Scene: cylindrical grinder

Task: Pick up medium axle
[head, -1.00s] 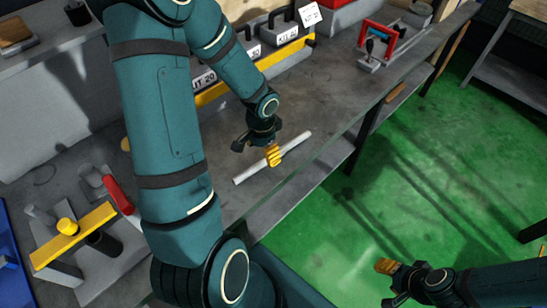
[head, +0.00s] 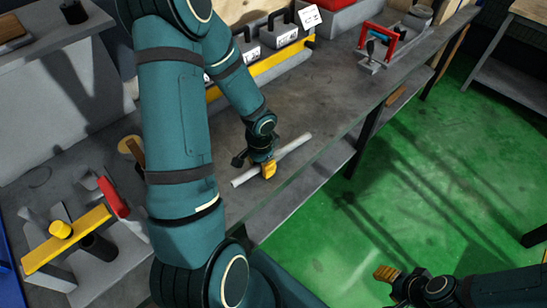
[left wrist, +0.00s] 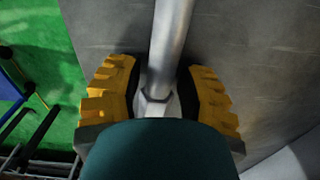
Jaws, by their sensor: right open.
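The medium axle is most likely the long pale grey rod (head: 295,145) lying at a slant on the workbench, near its front edge. My left gripper (head: 268,170) is down at the rod's middle. In the left wrist view the rod (left wrist: 170,35) runs between the two yellow, black-padded fingers (left wrist: 160,85), one on each side. The pads are close to the rod, but I cannot tell whether both touch it. The rod's near part is hidden by my gripper. My right gripper (head: 388,275) is open and empty over the green floor, far from the bench.
A yellow-edged rack with grey labelled blocks (head: 275,38) stands at the back of the bench (head: 330,95). A red-framed device (head: 378,42) is at the far right. A fixture with a yellow bar (head: 68,238) and a red handle (head: 113,197) stand at left. Bench around the rod is clear.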

